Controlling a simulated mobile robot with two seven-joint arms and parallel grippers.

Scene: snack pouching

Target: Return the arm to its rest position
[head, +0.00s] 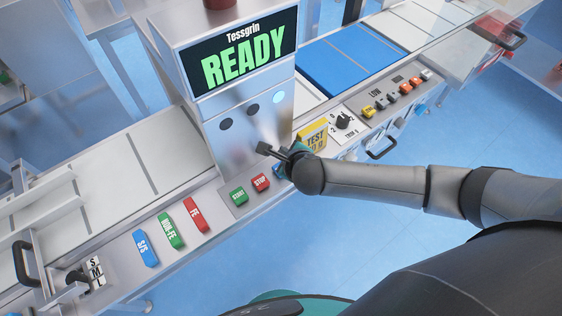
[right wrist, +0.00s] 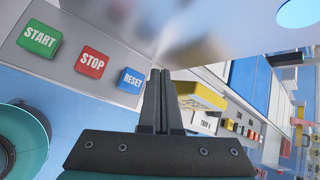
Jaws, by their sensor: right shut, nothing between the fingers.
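My right gripper (head: 264,149) is in front of the machine's grey cabinet, with my right arm coming in from the right. Its two dark fingers (right wrist: 160,75) are together with nothing between them. In the right wrist view they point toward the panel beside the blue RESET button (right wrist: 131,80) and the yellow TEST block (right wrist: 201,97). I cannot tell whether they touch anything. My gripper and wrist hide most of the RESET button in the head view. My left gripper is not in view.
The cabinet's screen (head: 240,55) reads READY in green. The green START (head: 239,195) and red STOP (head: 261,182) buttons sit left of my gripper. A selector knob (head: 343,121) and several coloured buttons lie to the right. Blue floor (head: 420,130) is open in front.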

